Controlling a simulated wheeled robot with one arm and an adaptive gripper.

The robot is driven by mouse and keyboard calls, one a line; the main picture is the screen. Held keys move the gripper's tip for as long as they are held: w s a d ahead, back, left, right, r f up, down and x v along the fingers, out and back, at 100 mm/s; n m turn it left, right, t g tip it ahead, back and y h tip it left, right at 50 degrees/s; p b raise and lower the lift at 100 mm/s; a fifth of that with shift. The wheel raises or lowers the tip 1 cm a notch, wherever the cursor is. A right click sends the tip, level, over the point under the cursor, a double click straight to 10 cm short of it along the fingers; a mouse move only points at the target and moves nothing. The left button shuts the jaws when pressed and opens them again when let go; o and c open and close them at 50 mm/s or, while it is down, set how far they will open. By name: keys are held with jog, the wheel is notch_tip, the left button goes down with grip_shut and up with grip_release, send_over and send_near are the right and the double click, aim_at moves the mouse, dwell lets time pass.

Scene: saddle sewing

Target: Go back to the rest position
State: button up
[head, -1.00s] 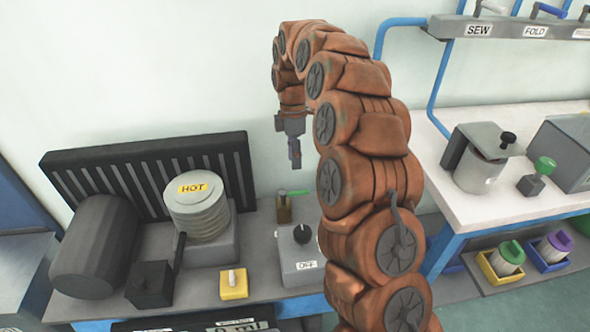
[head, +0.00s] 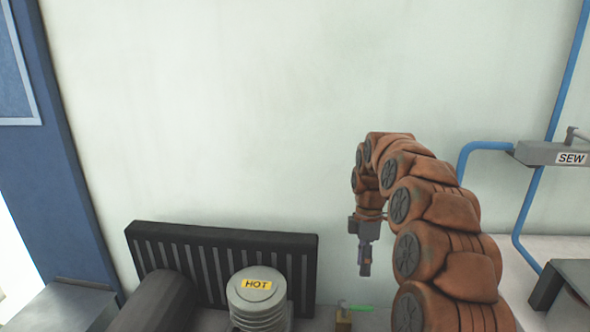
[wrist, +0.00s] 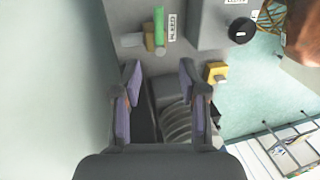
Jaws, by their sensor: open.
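My gripper (head: 365,268) hangs pointing down at the end of my curved brown arm, in front of the pale wall in the head view. In the wrist view my gripper (wrist: 163,90) shows its two purple-lined fingers spread apart with nothing held between them. The ribbed cylinder also shows between and beyond the fingers in the wrist view (wrist: 176,124).
A black slatted panel (head: 225,242) stands along the wall. A small brass block with a green lever (head: 343,318) sits under my gripper. The wall area at upper left is clear.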

jog(key=s+a+r+m+p, duration=0.25)
jog(key=s+r, duration=0.35)
jog(key=s, duration=0.3)
jog(key=s+a+r+m+p, duration=0.2)
jog(key=s+r+m+p, duration=0.15)
jog(key=s+r, duration=0.45)
jog(key=s+d+f+m+p, duration=0.1)
jog(key=s+m+p, duration=0.3)
jog(key=s+m, duration=0.6)
jog(key=s, duration=1.3)
jog(key=shift+s+d+f+p, duration=0.15)
jog(key=shift+s+f+p, duration=0.1)
jog(key=shift+p, duration=0.1)
